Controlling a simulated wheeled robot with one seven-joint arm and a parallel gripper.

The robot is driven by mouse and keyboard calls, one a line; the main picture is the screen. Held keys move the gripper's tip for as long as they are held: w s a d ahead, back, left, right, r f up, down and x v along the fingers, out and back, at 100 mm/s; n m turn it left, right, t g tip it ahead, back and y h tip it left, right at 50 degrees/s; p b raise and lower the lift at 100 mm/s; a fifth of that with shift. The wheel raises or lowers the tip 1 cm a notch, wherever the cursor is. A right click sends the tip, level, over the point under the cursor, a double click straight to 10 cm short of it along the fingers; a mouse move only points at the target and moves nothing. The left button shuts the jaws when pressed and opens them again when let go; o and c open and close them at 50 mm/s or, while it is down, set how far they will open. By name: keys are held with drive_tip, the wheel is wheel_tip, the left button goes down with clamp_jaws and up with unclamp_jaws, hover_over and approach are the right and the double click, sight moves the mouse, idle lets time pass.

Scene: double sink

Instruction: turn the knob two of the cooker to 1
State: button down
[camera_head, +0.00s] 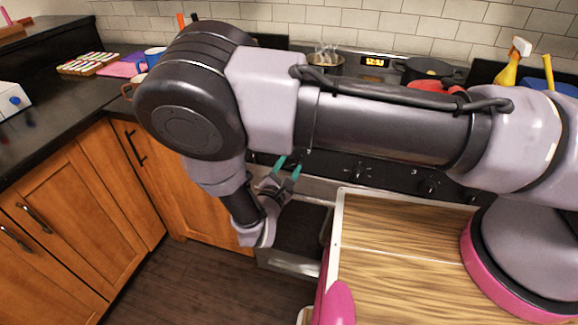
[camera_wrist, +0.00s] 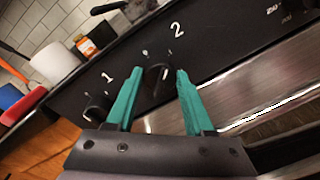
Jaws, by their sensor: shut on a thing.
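The cooker's black control panel (camera_wrist: 215,45) crosses the wrist view at a slant, with the white numbers 1 and 2 printed on it. Knob two (camera_wrist: 156,84) is black and round, by the number 2. My gripper (camera_wrist: 155,75) has its teal fingers on either side of this knob and is shut on it. A pale line shows on the knob's lower part. Knob one (camera_wrist: 97,107) lies just left of the left finger. In the head view my gripper (camera_head: 287,167) is at the panel's left part, and knob two cannot be made out clearly there.
Other knobs (camera_head: 428,186) sit to the right on the panel. A steaming pan (camera_head: 325,62) and a dark pot (camera_head: 428,70) stand on the cooker. A wooden board-like top (camera_head: 400,235) is close in front at the right. Wooden cabinets (camera_head: 75,205) stand left.

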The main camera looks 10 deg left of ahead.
drive_tip(key=shift+m, duration=0.9)
drive_tip(key=shift+c, duration=1.4)
unclamp_jaws()
drive_tip(key=s+a, duration=0.1)
drive_tip(key=s, duration=0.9)
drive_tip(key=shift+s+r, duration=0.3)
drive_tip(key=shift+s, duration=0.1)
drive_tip(key=shift+a, duration=0.1)
